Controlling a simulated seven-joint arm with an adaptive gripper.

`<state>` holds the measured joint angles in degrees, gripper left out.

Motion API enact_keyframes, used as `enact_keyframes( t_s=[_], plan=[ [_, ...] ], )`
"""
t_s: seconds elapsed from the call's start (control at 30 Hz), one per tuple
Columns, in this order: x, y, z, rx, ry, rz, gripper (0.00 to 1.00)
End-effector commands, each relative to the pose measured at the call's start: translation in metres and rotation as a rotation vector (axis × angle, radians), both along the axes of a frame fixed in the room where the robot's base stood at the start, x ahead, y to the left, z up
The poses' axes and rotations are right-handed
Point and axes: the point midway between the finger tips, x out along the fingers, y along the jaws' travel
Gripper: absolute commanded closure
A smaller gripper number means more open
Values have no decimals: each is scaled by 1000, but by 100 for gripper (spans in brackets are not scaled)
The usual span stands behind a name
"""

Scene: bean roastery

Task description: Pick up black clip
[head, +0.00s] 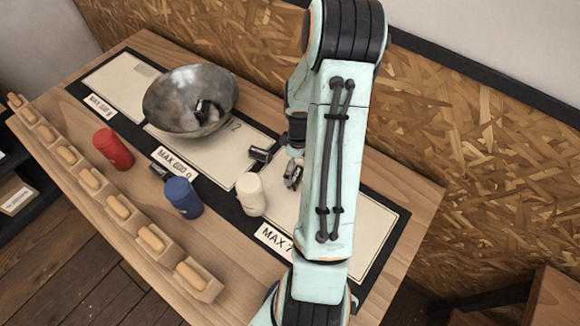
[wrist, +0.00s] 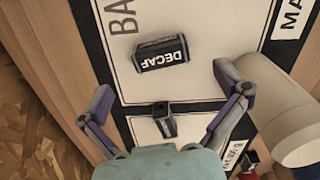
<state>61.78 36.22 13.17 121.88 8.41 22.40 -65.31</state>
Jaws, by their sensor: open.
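A small black clip (wrist: 165,119) shows in the wrist view between and below my spread fingers, at the dark strip between two pale panels. In the head view what looks like the same black clip (head: 260,154) lies left of my gripper, behind the white canister. My gripper (head: 294,172) is open and above the mat, partly hidden by my arm. In the wrist view my gripper (wrist: 163,85) has its two fingers well apart with nothing held. A black block marked DECAF (wrist: 160,54) lies on the panel beyond the fingertips; in the head view I cannot see it.
A white canister (head: 250,194) stands close by; it also shows in the wrist view (wrist: 288,118). A blue canister (head: 183,198), a red canister (head: 113,149) and a metal bowl (head: 180,90) with a dark object inside stand farther left. Several wooden blocks line the table's front edge.

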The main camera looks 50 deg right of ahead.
Motion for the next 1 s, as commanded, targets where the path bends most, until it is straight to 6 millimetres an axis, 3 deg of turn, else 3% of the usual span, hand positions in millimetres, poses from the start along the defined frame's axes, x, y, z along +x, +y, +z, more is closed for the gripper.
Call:
enact_keyframes(
  t_s=[0.1, 0.3, 0.6, 0.77, 1.0],
  plan=[
    [0, 1, -21, 5, 1, 1, 2],
    [0, 1, -43, 2, -1, 0, 2],
    [0, 0, -47, 0, 0, 1, 2],
    [1, 1, -47, 0, 0, 1, 47],
    [1, 1, -47, 0, 0, 2, 50]
  ],
)
